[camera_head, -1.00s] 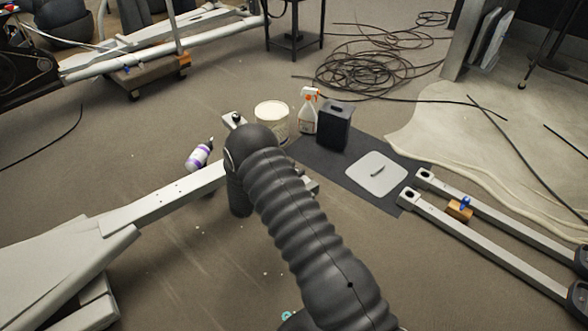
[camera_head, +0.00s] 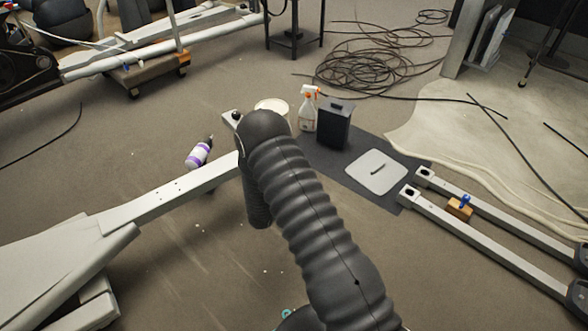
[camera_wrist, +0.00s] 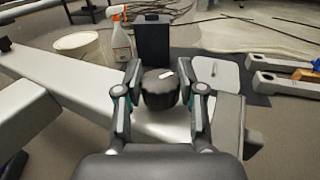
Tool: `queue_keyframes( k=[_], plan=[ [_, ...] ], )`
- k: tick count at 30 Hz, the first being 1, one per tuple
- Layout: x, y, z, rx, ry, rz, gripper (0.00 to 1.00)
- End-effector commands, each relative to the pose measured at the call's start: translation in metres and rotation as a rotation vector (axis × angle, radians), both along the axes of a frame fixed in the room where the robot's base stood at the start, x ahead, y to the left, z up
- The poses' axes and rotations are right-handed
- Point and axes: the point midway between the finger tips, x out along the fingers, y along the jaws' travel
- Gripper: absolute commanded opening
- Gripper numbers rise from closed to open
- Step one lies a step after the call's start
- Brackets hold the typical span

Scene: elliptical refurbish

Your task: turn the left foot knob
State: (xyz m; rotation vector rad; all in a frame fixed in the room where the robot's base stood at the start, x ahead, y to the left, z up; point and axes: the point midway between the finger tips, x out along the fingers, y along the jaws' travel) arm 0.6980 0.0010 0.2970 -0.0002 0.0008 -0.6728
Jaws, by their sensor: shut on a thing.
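The left foot knob (camera_wrist: 160,90) is a black round knob with a white mark on top, seen in the wrist view. My gripper (camera_wrist: 160,95) has a finger on either side of it and is shut on it. The knob sits by the grey foot bar of the machine (camera_wrist: 75,88), which runs diagonally to the upper left. In the head view the grey frame (camera_head: 165,197) reaches my arm from the left, and my dark ribbed arm hides the gripper and the knob.
A white bucket (camera_head: 274,106), a spray bottle (camera_head: 308,110) and a black bin (camera_head: 334,125) stand behind. A grey lid-like plate (camera_head: 376,172) lies on a dark mat (camera_head: 352,193). A purple-white bottle (camera_head: 198,155) lies left. Two rails (camera_head: 480,240) lie right. Coiled cable (camera_head: 370,65) lies behind.

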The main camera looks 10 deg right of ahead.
Motion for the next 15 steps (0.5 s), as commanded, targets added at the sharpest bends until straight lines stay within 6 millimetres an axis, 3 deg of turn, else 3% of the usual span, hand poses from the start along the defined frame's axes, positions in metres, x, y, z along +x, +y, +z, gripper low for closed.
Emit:
queue_keyframes(
  k=[4, 5, 7, 15],
  plan=[
    [0.0007, 0.0001, 0.0009, 0.0, -0.002, 0.0, 0.04],
    [0.0008, 0.0, 0.0009, 0.0, -0.002, 0.0, 0.46],
    [0.0007, 0.0001, 0.0009, 0.0, -0.002, -0.001, 0.64],
    [0.0004, 0.0, 0.0004, -0.001, -0.001, -0.001, 0.65]
  ],
)
